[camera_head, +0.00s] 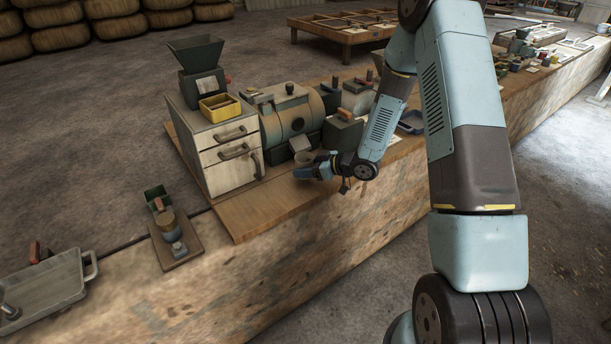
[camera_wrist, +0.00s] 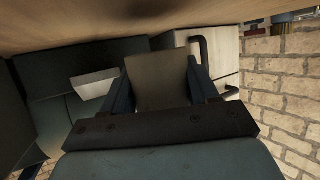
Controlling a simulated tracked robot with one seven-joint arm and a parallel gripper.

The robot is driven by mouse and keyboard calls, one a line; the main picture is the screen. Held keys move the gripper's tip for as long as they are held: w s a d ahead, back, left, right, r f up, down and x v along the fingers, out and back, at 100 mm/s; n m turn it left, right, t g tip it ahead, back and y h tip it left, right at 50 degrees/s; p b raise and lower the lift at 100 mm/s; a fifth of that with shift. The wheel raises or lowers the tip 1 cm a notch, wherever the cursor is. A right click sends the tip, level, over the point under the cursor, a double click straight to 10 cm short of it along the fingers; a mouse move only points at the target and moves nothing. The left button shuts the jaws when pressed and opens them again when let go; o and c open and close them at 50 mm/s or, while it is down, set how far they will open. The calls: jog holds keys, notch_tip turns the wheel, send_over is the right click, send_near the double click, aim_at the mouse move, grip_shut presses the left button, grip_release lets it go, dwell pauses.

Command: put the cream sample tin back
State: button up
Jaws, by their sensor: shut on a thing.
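My gripper (camera_head: 312,169) is shut on a small cream tin (camera_head: 304,157) in front of the grey engine casing, over the wooden board. In the wrist view the tin (camera_wrist: 161,80) shows as a dull brownish-grey shape between the two blue fingers of the gripper (camera_wrist: 163,88). Its lower part is hidden by the dark crossbar of my gripper. I cannot tell whether the tin touches the board (camera_head: 250,215).
Left of the gripper stands a cream drawer cabinet (camera_head: 228,150) with a yellow tray (camera_head: 220,107) and a green hopper (camera_head: 197,55) on top. The engine casing (camera_head: 288,115) stands close behind. The board's front strip is clear. A small stand (camera_head: 176,240) is further left.

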jog(key=shift+w+a+f, duration=0.1)
jog(key=shift+a+f, duration=0.1)
jog(key=shift+f, duration=1.55)
jog(key=o, duration=1.1)
jog(key=shift+o, duration=0.2)
jog(key=v, duration=1.2)
